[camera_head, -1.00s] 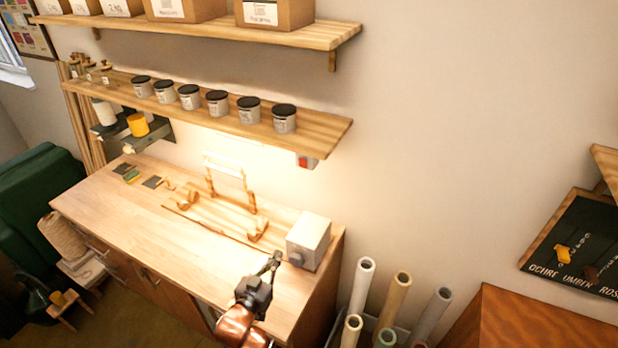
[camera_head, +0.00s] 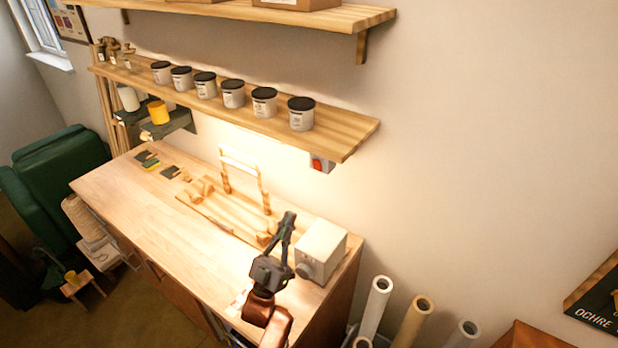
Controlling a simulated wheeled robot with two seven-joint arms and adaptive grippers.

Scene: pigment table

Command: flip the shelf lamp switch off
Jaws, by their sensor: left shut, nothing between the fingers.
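The shelf lamp switch (camera_head: 318,163) is a small red rocker on a pale box under the right end of the lower wooden shelf (camera_head: 345,136). Warm light falls on the wall and bench below that shelf, so the lamp is lit. My left gripper (camera_head: 289,217) is shut and empty, pointing up over the right part of the bench. It is below and a little left of the switch in the picture, apart from it. My right gripper is not in view.
A pale box with a knob (camera_head: 322,250) stands on the bench (camera_head: 185,240) just right of my gripper. A wooden frame (camera_head: 240,180) stands behind it to the left. Several lidded jars (camera_head: 302,115) line the shelf. Rolled tubes (camera_head: 375,308) stand right of the bench.

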